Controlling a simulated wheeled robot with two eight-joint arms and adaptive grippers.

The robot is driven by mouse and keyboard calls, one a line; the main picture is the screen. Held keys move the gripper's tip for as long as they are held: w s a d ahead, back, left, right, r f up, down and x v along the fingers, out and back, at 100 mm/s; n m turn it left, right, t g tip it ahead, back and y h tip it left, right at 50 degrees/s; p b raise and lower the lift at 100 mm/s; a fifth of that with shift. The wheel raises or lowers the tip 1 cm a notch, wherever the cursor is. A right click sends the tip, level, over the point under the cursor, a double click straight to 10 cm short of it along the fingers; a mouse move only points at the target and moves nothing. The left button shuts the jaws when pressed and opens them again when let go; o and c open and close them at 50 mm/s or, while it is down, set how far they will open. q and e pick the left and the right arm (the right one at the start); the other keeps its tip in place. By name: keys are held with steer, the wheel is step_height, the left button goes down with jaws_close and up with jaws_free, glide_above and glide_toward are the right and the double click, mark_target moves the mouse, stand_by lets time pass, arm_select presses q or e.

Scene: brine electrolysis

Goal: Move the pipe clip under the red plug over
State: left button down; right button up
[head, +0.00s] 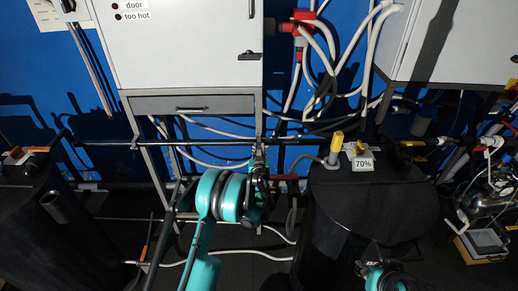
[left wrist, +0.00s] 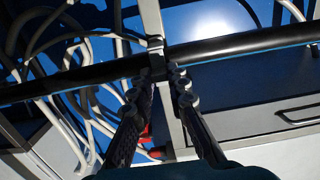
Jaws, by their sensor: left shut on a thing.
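A long dark pipe (head: 200,142) runs level across the front of the blue wall. The left wrist view shows the dark pipe (left wrist: 245,44) crossing behind my fingertips. My left gripper (head: 258,158) is at the pipe, shut on a small grey pipe clip (left wrist: 155,45) that sits on it, in front of a cabinet leg. The fingers largely hide the clip in the head view. A red plug (head: 303,20) with grey cables is on the wall, above and right of the clip. My right gripper (head: 372,272) is low at the right; its jaws are unclear.
A grey cabinet (head: 185,45) with a drawer (head: 190,105) stands left of the gripper. A black drum (head: 340,205) with a yellow-handled fitting and a 70% label stands at the right. Loose grey cables (head: 330,75) hang behind the pipe. Another dark drum (head: 40,220) is far left.

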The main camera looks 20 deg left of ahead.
arm_select(q)
steer(key=shift+w+r+g+p, duration=0.2)
steer(key=shift+g+p, duration=0.15)
steer(key=shift+g, duration=0.15)
stand_by(0.3)
steer(key=c, duration=1.5)
jaws_free()
steer(key=shift+s, duration=0.1)
steer(key=v, duration=1.2)
steer(key=shift+a, duration=0.15)
